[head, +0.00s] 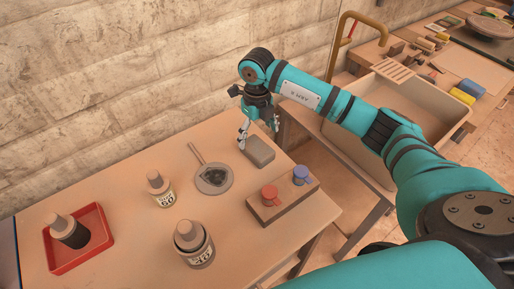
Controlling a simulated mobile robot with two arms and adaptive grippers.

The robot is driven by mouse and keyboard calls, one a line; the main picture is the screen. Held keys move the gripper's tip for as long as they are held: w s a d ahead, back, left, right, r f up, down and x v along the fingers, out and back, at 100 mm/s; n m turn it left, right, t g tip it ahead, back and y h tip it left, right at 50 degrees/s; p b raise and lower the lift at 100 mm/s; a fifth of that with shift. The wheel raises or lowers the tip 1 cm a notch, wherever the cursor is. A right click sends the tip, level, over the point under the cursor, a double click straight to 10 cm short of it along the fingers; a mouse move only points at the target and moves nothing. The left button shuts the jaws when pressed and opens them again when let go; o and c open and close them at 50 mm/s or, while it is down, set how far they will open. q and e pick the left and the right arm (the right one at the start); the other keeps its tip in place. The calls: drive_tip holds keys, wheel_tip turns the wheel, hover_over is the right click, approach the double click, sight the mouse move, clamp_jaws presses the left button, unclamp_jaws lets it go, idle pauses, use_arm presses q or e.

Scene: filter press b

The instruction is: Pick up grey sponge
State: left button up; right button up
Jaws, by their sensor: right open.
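The grey sponge (260,152) lies on the wooden table (120,190), near its far right edge. My right gripper (258,137) is open, pointing down, at the sponge's far left side. One finger is to the left of the sponge and the other is behind or above it. I cannot tell whether either finger touches it. My left gripper is not in view.
A round dish with dark stuff (213,178) lies left of the sponge. A block with red and blue valves (283,200) is in front. Bottles (194,245) and a red tray (78,240) stand left. A sink (415,110) is right. The wall is behind.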

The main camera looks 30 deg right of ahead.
sight(257, 147)
drive_tip(key=shift+s+f+p, duration=0.15)
drive_tip(key=shift+f+p, duration=0.15)
drive_tip(key=shift+f, duration=0.15)
wheel_tip(257, 147, down, 4)
drive_tip(key=shift+s+a+r+p, duration=0.1)
drive_tip(key=shift+s+r+p, duration=0.05)
drive_tip(key=shift+p, duration=0.65)
drive_tip(key=shift+f, duration=0.5)
drive_tip(key=c, duration=1.1)
